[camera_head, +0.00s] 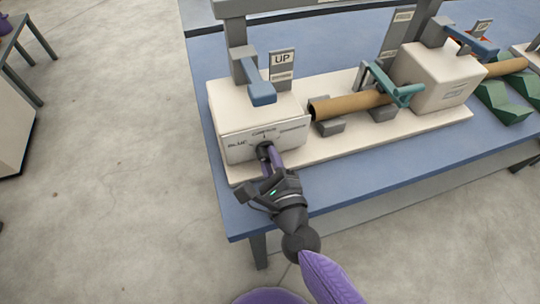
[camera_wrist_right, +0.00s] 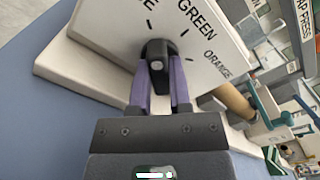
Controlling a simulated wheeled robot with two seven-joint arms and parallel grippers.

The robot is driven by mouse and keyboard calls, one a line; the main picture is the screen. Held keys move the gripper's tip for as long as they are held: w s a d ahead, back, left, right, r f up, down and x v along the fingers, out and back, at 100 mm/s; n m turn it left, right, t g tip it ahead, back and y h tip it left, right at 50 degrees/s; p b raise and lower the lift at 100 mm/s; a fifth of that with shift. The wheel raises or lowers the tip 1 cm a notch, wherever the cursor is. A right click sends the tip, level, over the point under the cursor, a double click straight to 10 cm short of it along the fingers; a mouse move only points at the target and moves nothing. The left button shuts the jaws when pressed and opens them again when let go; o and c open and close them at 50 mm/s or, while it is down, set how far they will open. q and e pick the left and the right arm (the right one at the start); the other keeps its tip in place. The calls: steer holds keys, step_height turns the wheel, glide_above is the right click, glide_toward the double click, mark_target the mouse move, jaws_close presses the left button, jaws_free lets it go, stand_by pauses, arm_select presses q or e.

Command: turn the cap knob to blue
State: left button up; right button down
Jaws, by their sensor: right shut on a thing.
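The cap knob (camera_head: 264,150) is a small dark knob on the sloped front panel of a white box (camera_head: 228,103). It also shows in the right wrist view (camera_wrist_right: 157,60), upright between two purple fingers. My right gripper (camera_head: 269,160) is shut on it, one finger on each side. The panel around the knob reads BLUE at the left, GREEN in the middle and ORANGE at the right in the right wrist view, with BLUE partly cut off. I cannot tell for sure which mark the knob points at. My left gripper is not in view.
A blue lever (camera_head: 262,94) and an UP sign (camera_head: 283,60) stand above the box. A brown tube (camera_head: 350,103) lies right of it, with a teal handle (camera_head: 404,95) beyond. The blue table's (camera_head: 222,205) front edge lies under my right wrist.

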steer(key=shift+n, duration=1)
steer(key=c, duration=0.6)
jaws_free()
steer(key=shift+o, duration=0.2)
steer(key=shift+s, duration=0.1)
steer(key=p+v, duration=0.1)
steer(key=v, duration=0.8)
steer(key=shift+s, duration=0.35)
steer(key=shift+d, duration=0.1)
